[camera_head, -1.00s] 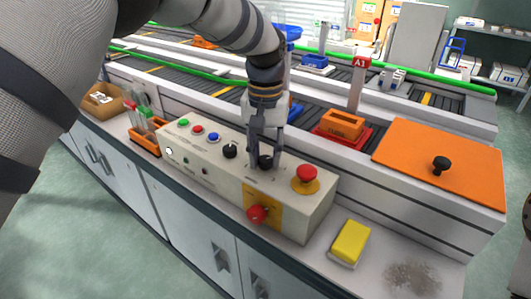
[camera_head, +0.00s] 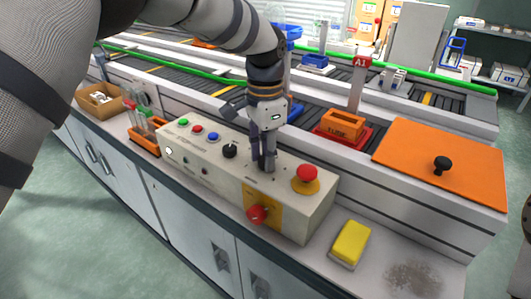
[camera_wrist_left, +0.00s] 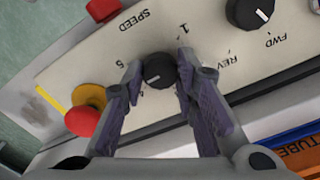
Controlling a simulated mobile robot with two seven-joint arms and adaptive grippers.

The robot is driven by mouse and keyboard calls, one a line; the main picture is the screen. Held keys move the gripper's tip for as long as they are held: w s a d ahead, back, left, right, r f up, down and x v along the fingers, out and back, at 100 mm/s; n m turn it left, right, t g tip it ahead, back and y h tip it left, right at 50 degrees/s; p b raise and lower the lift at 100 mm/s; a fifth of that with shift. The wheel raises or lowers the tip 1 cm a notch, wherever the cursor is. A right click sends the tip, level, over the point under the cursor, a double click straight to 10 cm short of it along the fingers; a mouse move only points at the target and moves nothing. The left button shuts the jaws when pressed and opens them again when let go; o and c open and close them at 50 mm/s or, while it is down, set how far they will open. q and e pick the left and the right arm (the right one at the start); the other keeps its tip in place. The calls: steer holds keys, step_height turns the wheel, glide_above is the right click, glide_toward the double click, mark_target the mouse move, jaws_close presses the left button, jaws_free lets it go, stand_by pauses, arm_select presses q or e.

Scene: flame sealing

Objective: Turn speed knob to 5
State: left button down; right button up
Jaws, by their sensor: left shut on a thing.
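The black speed knob (camera_wrist_left: 159,71) sits on the beige control panel (camera_head: 190,158), between the printed marks 1 and 5 under the SPEED label in the wrist view. Its pale pointer line lies on the lower left side there, toward the side with the 5. My left gripper (camera_head: 266,166) stands over the panel with its fingers down. It is shut on the knob, one finger on each side in the wrist view (camera_wrist_left: 161,68). In the head view the fingers hide the knob. My right gripper is not in view.
A black FWD/REV knob (camera_head: 230,151) is close to the fingers on the left. A red mushroom button (camera_head: 307,173) stands to the right, and a red knob (camera_head: 257,214) sticks out in front. A yellow sponge (camera_head: 351,242) lies right of the panel. The conveyor (camera_head: 215,83) runs behind.

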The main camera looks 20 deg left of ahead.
arm_select(q)
steer(key=m, duration=0.6)
steer(key=shift+f, duration=0.1)
steer(key=shift+m, duration=0.3)
stand_by(0.4)
steer(key=c, duration=1.2)
jaws_free()
steer(key=shift+c, duration=0.2)
step_height(320, 180, up, 12)
